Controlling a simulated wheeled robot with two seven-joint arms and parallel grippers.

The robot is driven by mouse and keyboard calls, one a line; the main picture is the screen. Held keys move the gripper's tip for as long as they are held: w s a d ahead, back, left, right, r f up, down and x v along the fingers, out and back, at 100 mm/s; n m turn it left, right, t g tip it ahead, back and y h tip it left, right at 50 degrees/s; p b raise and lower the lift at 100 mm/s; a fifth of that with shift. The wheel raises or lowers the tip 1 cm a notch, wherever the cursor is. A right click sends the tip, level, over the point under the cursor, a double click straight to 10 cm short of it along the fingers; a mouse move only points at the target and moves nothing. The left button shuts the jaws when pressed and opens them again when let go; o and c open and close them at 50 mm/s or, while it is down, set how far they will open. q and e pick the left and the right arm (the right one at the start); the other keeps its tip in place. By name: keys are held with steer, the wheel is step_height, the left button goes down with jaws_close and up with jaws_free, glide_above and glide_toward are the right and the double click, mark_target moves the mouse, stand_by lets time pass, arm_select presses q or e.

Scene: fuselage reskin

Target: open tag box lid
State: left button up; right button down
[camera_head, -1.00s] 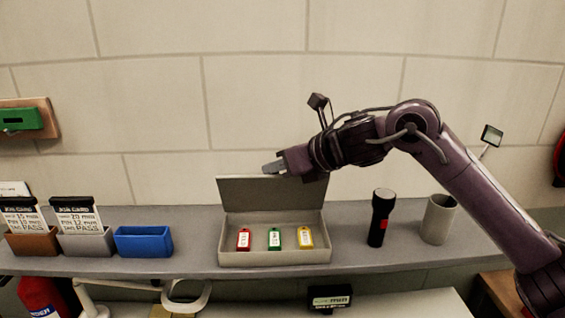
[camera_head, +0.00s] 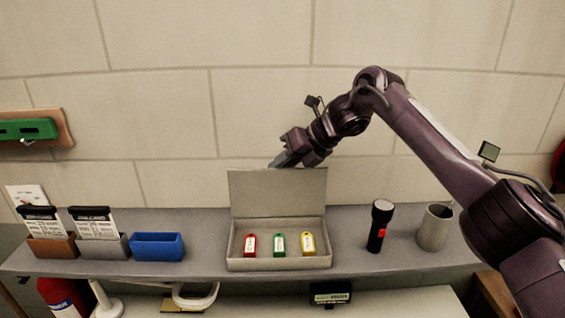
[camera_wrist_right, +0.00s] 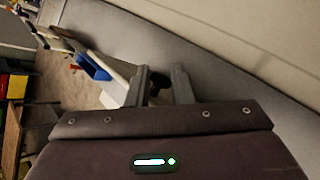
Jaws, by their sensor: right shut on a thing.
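The tag box (camera_head: 280,264) is a shallow grey box on the shelf. Its lid (camera_head: 277,194) stands up at the back, hinged side down. A red tag (camera_head: 250,245), a green tag (camera_head: 279,244) and a yellow tag (camera_head: 308,244) lie inside. My right gripper (camera_head: 279,162) is at the lid's top edge, shut on the lid; the lid partly hides its fingertips. In the right wrist view the two fingers (camera_wrist_right: 160,86) show close together, and the grip itself is hard to make out. My left gripper is not in view.
On the shelf (camera_head: 350,262), a blue bin (camera_head: 157,247) and two card holders stand left of the box. A black flashlight (camera_head: 379,226) and a grey cup (camera_head: 435,228) stand to its right, under my arm. The wall is close behind.

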steer(key=shift+d+f, duration=0.15)
steer(key=shift+f, duration=0.45)
steer(key=c, duration=1.3)
jaws_free()
steer(key=shift+d, duration=0.1)
steer(key=shift+o, duration=0.3)
steer(key=shift+r, duration=0.15)
steer(key=shift+w, duration=0.15)
steer(key=shift+r, duration=0.1)
steer(key=b+v, duration=0.2)
steer(key=v, duration=0.5)
steer(key=shift+r, duration=0.25)
steer(key=shift+d, duration=0.1)
